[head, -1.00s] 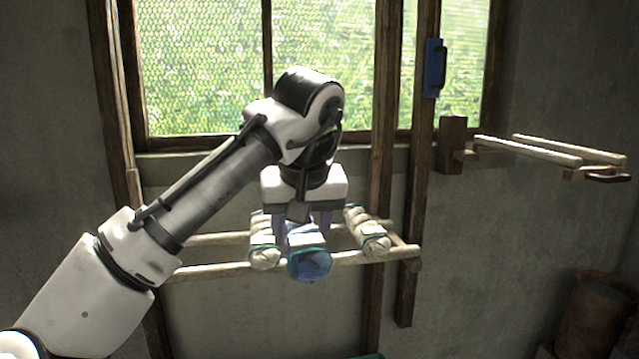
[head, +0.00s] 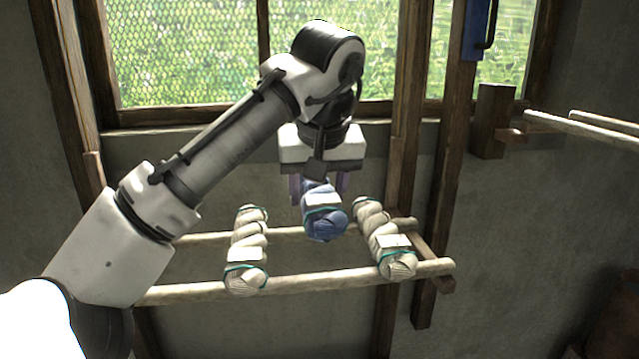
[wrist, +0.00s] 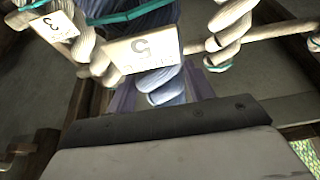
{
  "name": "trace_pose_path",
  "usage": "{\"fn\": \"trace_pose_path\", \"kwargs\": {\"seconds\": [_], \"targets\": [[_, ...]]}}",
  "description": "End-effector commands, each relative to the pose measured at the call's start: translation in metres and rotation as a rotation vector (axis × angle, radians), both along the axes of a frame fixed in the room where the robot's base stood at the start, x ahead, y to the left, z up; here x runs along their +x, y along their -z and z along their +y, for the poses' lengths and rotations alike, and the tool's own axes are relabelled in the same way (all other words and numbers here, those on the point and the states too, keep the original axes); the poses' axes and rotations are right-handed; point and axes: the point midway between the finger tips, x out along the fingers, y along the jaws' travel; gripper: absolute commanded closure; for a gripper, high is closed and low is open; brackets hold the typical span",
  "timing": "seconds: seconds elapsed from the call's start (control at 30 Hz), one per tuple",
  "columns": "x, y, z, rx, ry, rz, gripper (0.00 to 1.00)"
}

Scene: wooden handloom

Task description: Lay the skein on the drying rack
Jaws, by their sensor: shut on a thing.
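A blue skein (head: 322,222) with a teal tie and a white tag hangs in my gripper (head: 319,190), whose fingers are shut on it. In the head view it overlaps the drying rack's back rail, and its near end shows above the front rail (head: 310,283), between two cream skeins. I cannot tell its exact height over the rails. In the wrist view the blue skein (wrist: 160,85) shows between my fingers, its tag reading 5. My gripper points down, and the skein covers part of the fingertips.
The left cream skein (head: 248,250) and right cream skein (head: 385,240) lie across both rails, with a gap between them. Another wall rack (head: 560,124) juts out at upper right. A window (head: 190,55) and wooden posts (head: 445,170) stand behind.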

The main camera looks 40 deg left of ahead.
Motion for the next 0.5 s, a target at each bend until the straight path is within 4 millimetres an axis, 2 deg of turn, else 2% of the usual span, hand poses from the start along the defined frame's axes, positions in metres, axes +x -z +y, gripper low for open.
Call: {"fn": "trace_pose_path", "kwargs": {"seconds": [0.5], "targets": [[0.000, 0.055, 0.000, 0.002, -0.003, 0.000, 0.78]]}}
